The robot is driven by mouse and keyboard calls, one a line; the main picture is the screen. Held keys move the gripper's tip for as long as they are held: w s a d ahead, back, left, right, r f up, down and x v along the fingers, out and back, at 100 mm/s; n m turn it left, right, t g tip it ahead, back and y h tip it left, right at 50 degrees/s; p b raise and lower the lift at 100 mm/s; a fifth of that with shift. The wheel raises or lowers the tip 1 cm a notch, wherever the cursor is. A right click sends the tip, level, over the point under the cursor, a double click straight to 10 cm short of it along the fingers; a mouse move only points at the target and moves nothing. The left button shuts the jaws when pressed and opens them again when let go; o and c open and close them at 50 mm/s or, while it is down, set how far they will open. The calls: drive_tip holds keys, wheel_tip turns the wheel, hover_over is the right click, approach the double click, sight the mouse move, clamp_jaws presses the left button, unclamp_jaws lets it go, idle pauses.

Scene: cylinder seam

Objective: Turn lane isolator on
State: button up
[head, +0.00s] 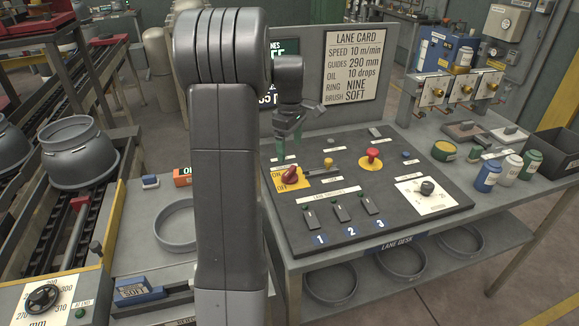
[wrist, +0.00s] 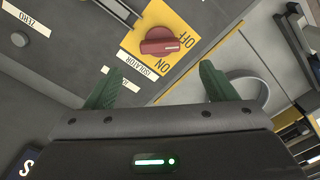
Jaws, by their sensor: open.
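The lane isolator is a red rotary knob (head: 291,175) on a yellow plate with ON and OFF printed on it, at the left of the dark desk panel. In the wrist view the red knob (wrist: 158,42) sits ahead of the fingers, and its pale-marked end points toward the OFF print. My gripper (head: 287,146) hangs above the panel, just behind the knob in the head view. Its green fingers (wrist: 157,76) are apart and empty, with the knob beyond the gap and not touched.
A red mushroom button (head: 372,155) on a yellow disc and a small yellow knob (head: 328,163) stand right of the isolator. Three numbered switches (head: 340,212) lie in front. A white-plated dial (head: 427,188) is at right. The lane card (head: 352,62) stands on the board behind.

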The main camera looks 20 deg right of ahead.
sight(290, 170)
wheel_tip(290, 170, down, 9)
drive_tip(key=shift+r, duration=0.2)
drive_tip(key=c, duration=1)
